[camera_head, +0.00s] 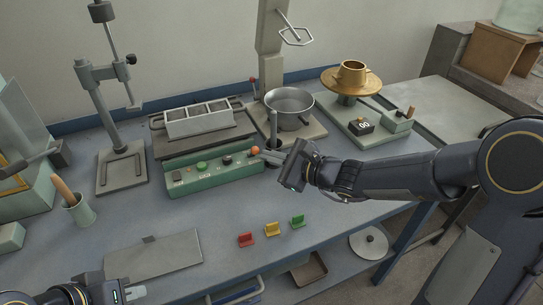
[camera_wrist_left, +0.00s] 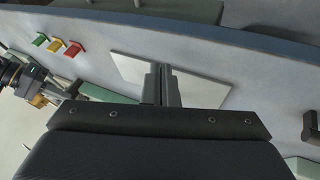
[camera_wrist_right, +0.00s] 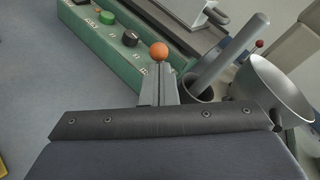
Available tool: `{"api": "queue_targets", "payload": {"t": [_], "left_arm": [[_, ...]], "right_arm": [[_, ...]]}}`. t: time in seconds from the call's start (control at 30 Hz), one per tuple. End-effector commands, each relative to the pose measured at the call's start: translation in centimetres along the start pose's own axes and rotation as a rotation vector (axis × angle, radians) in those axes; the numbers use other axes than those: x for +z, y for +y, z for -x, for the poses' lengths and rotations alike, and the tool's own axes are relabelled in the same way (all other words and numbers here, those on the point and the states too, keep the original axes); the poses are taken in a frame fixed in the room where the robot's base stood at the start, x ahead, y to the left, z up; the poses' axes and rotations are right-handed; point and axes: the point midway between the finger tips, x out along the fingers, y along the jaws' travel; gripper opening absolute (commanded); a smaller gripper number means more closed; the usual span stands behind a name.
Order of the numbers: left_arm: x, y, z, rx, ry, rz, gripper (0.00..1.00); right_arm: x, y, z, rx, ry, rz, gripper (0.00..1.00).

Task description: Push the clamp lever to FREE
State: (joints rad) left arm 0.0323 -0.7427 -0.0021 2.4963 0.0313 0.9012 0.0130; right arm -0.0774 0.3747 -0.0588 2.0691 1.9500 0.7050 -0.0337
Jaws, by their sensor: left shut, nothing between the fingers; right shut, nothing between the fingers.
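A green control box (camera_head: 213,173) carries a row of knobs and an orange ball knob (camera_head: 254,150) at its right end. The knob also shows in the right wrist view (camera_wrist_right: 158,50). I cannot tell for sure that it is the clamp lever's end; no FREE marking is readable. My right gripper (camera_head: 264,153) is shut and empty, its fingertips right at the ball; contact is unclear. A red-tipped lever (camera_head: 252,81) stands behind, by the column. My left gripper (camera_head: 136,293) is shut and empty near the front edge; its fingertips show in the left wrist view (camera_wrist_left: 160,72).
A steel bowl (camera_head: 289,104) and a grey upright rod (camera_wrist_right: 228,58) stand close to the right gripper. Red (camera_head: 246,240), yellow (camera_head: 272,229) and green (camera_head: 297,221) pieces lie in front. A grey plate (camera_head: 153,258) lies near the left gripper. The middle bench is clear.

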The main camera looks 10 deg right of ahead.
Motion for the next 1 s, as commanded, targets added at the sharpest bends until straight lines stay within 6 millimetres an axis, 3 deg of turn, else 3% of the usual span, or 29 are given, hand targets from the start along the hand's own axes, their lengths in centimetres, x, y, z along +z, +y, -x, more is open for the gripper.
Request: {"api": "queue_targets", "payload": {"t": [0.77,1.0], "left_arm": [[-1.4,1.3,2.9,0.000,0.000,0.000,0.00],[-2.9,2.6,5.7,0.000,0.000,0.000,0.00]], "right_arm": [[0.7,-0.7,-0.1,0.050,0.068,-0.050,0.00],[1.6,-1.4,-0.2,0.093,0.125,-0.093,0.00]]}}
